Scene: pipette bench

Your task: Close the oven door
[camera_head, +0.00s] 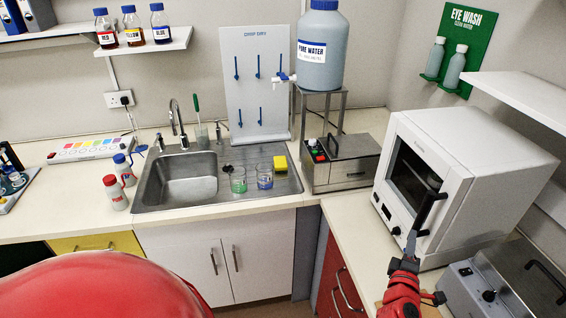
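The oven (490,150) is a white box on the right-hand counter, its front facing left. Its door has a dark window (408,178) and a black upright handle (432,208) on the near side. The door looks flush or nearly so; I cannot tell whether a narrow gap is left.
A grey metal bath (340,172) stands left of the oven, and another steel device (500,285) stands on its near side. A white shelf (525,100) hangs above the oven. The sink (190,180) and beakers are farther left.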

